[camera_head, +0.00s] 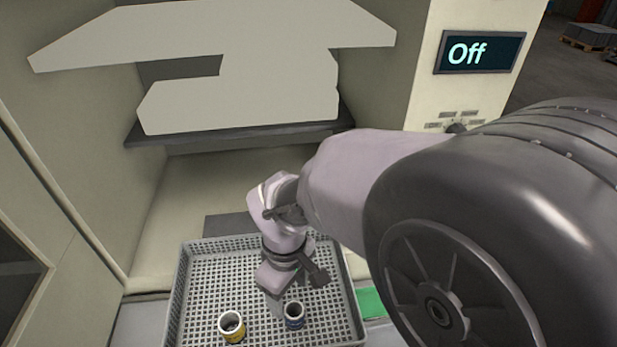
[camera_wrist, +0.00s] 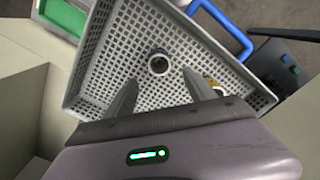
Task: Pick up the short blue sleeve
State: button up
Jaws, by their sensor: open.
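The short blue sleeve (camera_head: 294,322) stands upright in the grey perforated crate (camera_head: 178,290), near its front. In the wrist view, a round sleeve seen from above (camera_wrist: 158,70), apparently the blue one, shows its pale rim and dark bore just beyond the gap between my fingertips. My gripper (camera_head: 280,301) is over the crate, close to the blue sleeve. In the wrist view my gripper (camera_wrist: 159,79) is open, its two fingers apart with nothing held between them. The exact gap between fingertips and sleeve is hard to judge.
A yellow sleeve (camera_head: 232,334) stands left of the blue one; its edge (camera_wrist: 212,83) shows by my right finger in the wrist view. A machine panel reads "Off" (camera_head: 478,53). A green pad (camera_head: 371,303) lies right of the crate.

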aim_at(294, 309)
jog(key=f, duration=0.3)
jog(key=f+b, duration=0.1)
jog(key=f, duration=0.2)
jog(key=f+b, duration=0.1)
jog(key=f, duration=0.2)
jog(key=shift+s+d, duration=0.2)
jog(key=shift+d, duration=0.15)
jog(key=shift+r, duration=0.1)
jog(key=shift+c, duration=0.3)
grip_shut()
